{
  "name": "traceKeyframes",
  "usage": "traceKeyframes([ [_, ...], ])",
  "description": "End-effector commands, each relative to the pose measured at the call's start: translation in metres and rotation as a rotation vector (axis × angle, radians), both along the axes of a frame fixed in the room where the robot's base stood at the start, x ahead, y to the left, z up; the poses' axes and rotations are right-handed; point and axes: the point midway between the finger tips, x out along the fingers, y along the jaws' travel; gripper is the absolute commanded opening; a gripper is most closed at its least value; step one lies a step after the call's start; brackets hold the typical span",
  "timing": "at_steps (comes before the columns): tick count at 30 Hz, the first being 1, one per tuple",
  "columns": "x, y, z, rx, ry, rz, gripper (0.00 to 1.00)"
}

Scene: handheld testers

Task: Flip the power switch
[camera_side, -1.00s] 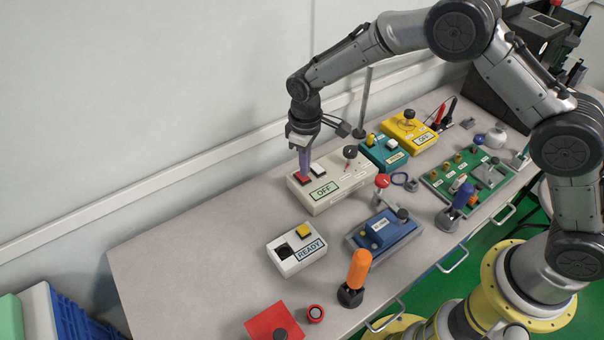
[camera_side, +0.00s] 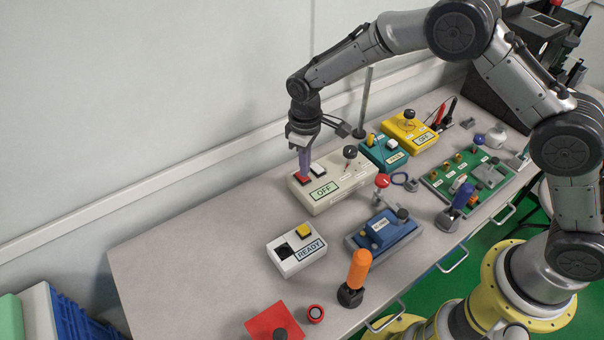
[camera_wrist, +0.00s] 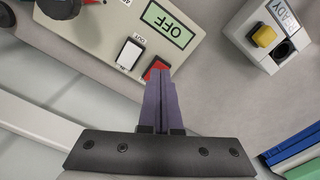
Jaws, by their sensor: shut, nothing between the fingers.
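A cream tester box (camera_side: 325,203) stands near the back edge of the bench, with a green display (camera_side: 323,190) reading OFF. On its left end are a red rocker switch (camera_side: 302,178) and a white rocker switch (camera_side: 318,169). My gripper (camera_side: 304,172) points down at the red switch, its purple fingers shut and empty. In the wrist view the fingertips (camera_wrist: 162,72) overlap the red switch (camera_wrist: 156,68) and hide part of it. The white switch (camera_wrist: 129,54) is beside them, clear of the fingers. I cannot tell whether the tips touch the red switch.
A white READY box (camera_side: 297,258) with a yellow button stands in front. A blue tester (camera_side: 382,232), a teal box (camera_side: 385,151) and a yellow box (camera_side: 409,131) stand to the right. A black knob (camera_side: 350,152) rises from the cream box.

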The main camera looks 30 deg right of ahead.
Motion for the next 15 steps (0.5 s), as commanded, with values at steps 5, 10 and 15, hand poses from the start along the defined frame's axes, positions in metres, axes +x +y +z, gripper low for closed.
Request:
traceKeyframes([
  [5,0.0,0.0,-0.0026,0.0,0.001,0.0,0.0],
  [10,0.0,0.0,-0.0049,0.0,0.001,0.0,0.0],
  [15,0.0,0.0,-0.0071,0.0,0.001,0.0,0.0],
])
